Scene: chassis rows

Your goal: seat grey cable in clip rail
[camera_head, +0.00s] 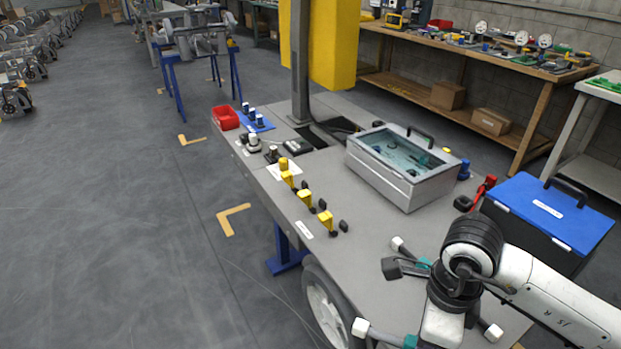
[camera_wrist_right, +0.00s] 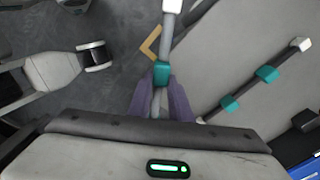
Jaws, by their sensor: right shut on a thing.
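A grey cable (camera_wrist_right: 165,42) with a white end and a teal band is between the fingers of my right gripper (camera_wrist_right: 160,100), which is shut on it. In the head view its white end (camera_head: 360,327) points left, near the table's front edge; my wrist hides the rest. A second cable with teal bands (camera_wrist_right: 231,103) lies on the table to the right in the wrist view; its white end (camera_head: 398,243) shows in the head view. A row of yellow clips (camera_head: 305,199) with black parts, apparently the clip rail, stands farther back along the left edge. My left gripper is not in view.
A grey case with a clear lid (camera_head: 380,188) stands behind my right arm. A blue-lidded box (camera_head: 550,208) is at the right. A red bin (camera_head: 225,118) and small parts are at the far left corner. Bare tabletop (camera_head: 370,229) lies between the clips and my gripper.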

